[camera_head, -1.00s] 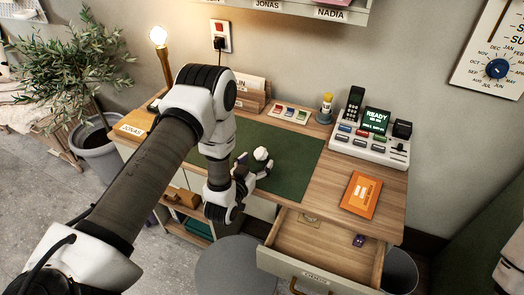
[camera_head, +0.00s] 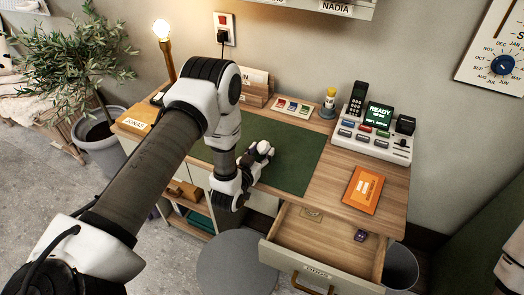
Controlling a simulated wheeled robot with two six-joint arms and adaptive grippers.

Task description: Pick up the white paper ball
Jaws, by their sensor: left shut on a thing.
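The white paper ball (camera_head: 263,147) is above the green desk mat (camera_head: 299,156), near the mat's middle. My left gripper (camera_head: 262,152) is around it, with its fingers shut on the ball. The fingers partly cover the ball, and I cannot tell whether it still touches the mat. My right gripper is not in view; only a bit of white arm shows at the right edge.
The desk drawer (camera_head: 290,257) stands open at the front, with a small purple item inside. An orange booklet (camera_head: 362,190) and a telephone console (camera_head: 372,137) are on the right. A grey round stool (camera_head: 237,270) is below the desk.

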